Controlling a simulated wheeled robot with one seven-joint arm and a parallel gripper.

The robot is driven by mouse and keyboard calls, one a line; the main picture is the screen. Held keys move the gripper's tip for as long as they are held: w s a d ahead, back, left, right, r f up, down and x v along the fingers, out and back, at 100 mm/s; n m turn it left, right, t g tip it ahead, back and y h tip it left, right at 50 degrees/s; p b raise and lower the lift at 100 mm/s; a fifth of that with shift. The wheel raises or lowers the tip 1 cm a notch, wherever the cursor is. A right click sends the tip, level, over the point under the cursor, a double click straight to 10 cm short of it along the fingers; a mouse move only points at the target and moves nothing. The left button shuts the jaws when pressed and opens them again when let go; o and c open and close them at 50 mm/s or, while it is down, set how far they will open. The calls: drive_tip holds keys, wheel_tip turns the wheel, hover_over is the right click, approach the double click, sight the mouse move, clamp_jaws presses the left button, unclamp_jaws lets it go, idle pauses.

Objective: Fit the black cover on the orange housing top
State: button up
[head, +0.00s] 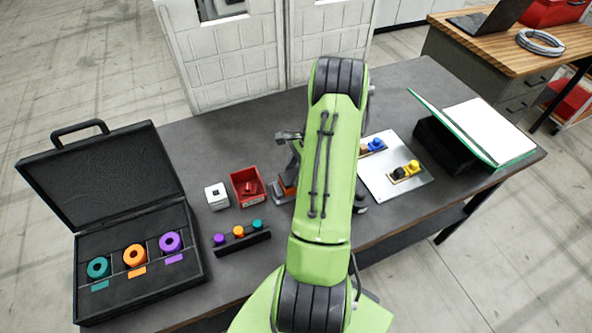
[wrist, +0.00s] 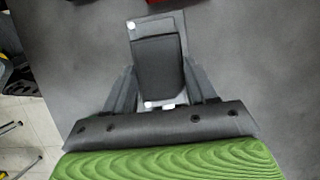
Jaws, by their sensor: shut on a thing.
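The black cover (wrist: 158,68) shows in the wrist view as a dark block between the two fingers of my gripper (wrist: 163,100). My gripper is shut on it. A grey base plate (wrist: 172,22) with white spots at two corners lies below the cover. In the head view, a bit of the orange housing (head: 287,187) shows at the left edge of my green arm, low over the table. The arm hides the rest of the housing, the cover and the fingers there. I cannot tell whether the cover touches the housing.
Left of the arm are a red bin (head: 238,192), a white block (head: 216,195) and a black rack (head: 243,243) with coloured knobs. An open black case (head: 190,285) holds coloured rings. To the right are a pale plate (head: 377,183) with connectors and a green-edged panel (head: 488,128).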

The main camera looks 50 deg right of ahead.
sight(296, 174)
drive_tip(key=shift+f, duration=0.1)
drive_tip(key=o, duration=1.1)
drive_tip(key=shift+c, duration=1.1)
drive_tip(key=shift+r+p, duration=3.35)
drive_tip(key=shift+r, duration=0.8)
drive_tip(key=shift+f, duration=0.1)
